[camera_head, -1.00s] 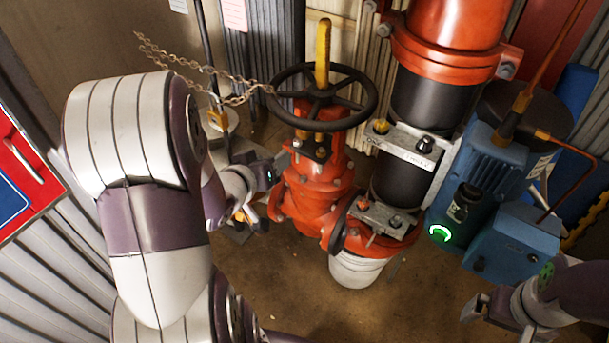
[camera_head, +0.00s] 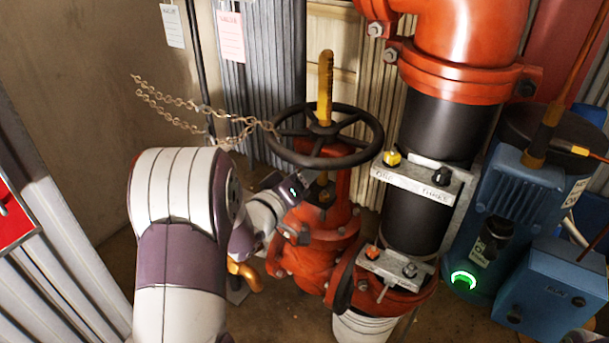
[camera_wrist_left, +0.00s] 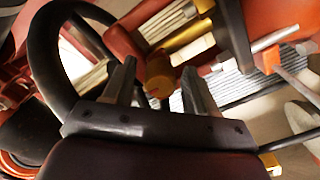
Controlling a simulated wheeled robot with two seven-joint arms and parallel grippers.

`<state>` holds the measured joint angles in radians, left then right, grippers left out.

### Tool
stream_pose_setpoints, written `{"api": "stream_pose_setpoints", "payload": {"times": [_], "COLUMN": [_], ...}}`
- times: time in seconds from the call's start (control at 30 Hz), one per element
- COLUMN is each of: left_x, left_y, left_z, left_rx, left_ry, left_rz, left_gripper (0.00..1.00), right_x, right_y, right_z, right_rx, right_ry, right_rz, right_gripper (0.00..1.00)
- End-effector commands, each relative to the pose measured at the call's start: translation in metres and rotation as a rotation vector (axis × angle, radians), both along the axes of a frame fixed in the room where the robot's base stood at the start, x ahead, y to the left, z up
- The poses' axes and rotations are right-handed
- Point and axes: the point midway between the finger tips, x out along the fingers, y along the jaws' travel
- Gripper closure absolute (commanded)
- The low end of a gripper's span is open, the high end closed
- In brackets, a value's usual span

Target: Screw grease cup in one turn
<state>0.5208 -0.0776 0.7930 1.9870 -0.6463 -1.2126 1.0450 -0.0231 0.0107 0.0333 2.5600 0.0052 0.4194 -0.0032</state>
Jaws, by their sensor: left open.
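A brass-yellow round knob (camera_wrist_left: 159,78), which looks like the grease cup, shows in the left wrist view beyond and between the fingertips of my left gripper (camera_wrist_left: 158,68). The fingers are apart, and I see no clear contact with the knob. In the head view my left gripper (camera_head: 300,195) is at the left side of the red valve (camera_head: 325,222), just below the black handwheel (camera_head: 372,135). Its fingertips are hard to make out there. A brass part (camera_head: 327,194) shows on the valve's neck beside it. My right gripper is not visible.
The handwheel rim is close above my left gripper, with a chain (camera_head: 180,108) hanging from it to the left. A black pipe with a labelled bracket (camera_head: 415,185) stands right of the valve. A blue pump (camera_head: 515,195) is farther right. A white bucket (camera_head: 362,328) sits below.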

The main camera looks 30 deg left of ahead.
Motion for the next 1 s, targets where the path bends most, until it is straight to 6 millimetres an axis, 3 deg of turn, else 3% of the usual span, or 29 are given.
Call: {"api": "stream_pose_setpoints", "payload": {"times": [0.23,0.4,0.77,1.0], "left_x": [0.0011,0.0009,0.0007,0.0006], "left_y": [0.0001,0.0000,-0.0001,-0.0004], "left_z": [0.0000,-0.0001,-0.0010,-0.0022], "left_rx": [0.000,0.000,0.043,0.191], "left_ry": [0.001,0.001,-0.003,-0.014], "left_rz": [0.001,0.001,0.000,-0.001], "left_gripper": [0.43,0.98,0.99,0.99], "right_x": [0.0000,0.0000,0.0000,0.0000], "right_y": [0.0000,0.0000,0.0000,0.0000], "right_z": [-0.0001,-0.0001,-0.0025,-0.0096], "right_rx": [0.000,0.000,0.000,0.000], "right_ry": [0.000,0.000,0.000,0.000], "right_rz": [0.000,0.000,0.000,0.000], "right_gripper": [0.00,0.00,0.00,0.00]}}
